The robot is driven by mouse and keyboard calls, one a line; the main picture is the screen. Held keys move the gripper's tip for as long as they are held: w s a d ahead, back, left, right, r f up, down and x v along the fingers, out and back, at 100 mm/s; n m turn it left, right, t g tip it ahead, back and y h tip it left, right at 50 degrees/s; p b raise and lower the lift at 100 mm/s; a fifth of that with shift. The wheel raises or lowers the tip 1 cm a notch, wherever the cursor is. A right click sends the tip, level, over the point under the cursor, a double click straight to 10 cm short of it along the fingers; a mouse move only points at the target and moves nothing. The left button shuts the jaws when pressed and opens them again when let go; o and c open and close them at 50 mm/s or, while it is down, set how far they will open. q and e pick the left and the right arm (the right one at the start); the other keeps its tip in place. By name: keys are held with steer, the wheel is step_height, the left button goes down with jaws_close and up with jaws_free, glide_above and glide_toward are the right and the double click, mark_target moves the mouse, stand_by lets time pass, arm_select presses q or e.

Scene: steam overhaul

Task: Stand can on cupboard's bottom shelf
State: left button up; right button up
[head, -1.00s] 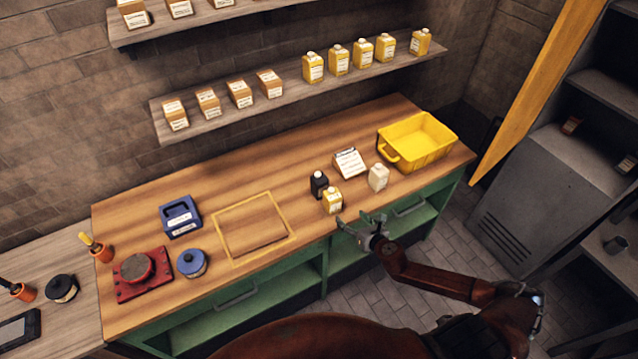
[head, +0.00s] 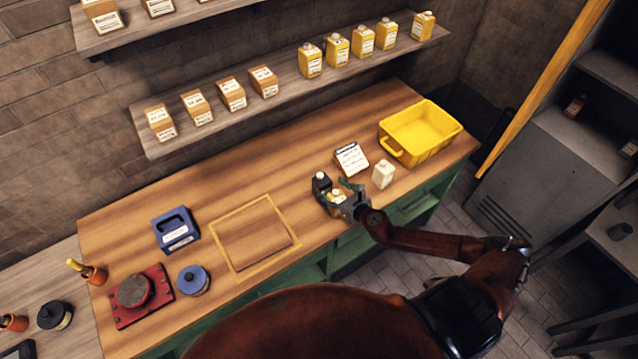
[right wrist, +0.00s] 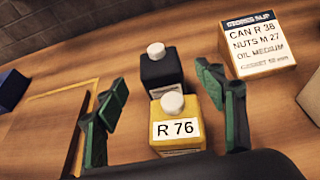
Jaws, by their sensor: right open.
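A yellow can (right wrist: 178,128) with a white cap and the label R 76 stands on the wooden bench. My right gripper (head: 334,190) is open, with its fingers to either side of this can in the right wrist view; I see no clear contact. In the head view the yellow can (head: 336,195) is partly hidden by the gripper. A black can (right wrist: 160,70) with a white cap stands just behind it. A white can (head: 383,174) stands to the right. The grey cupboard (head: 525,180) with a yellow door stands at the far right, its lower part closed-looking. My left gripper is out of view.
A stores slip (right wrist: 258,45) reads CAN R 38, NUTS M 27, OIL MEDIUM. A yellow crate (head: 420,133) stands at the bench's right end. A yellow outlined square (head: 255,238), blue case (head: 176,230) and red fixture (head: 142,295) lie left. More yellow cans line the wall shelf (head: 290,90).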

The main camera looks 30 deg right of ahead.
mark_target(322, 181)
steer(key=x, duration=0.7)
steer(key=shift+s+f, duration=0.1)
steer(key=shift+f, duration=0.15)
steer(key=shift+r, duration=0.1)
jaws_close()
stand_by(0.5)
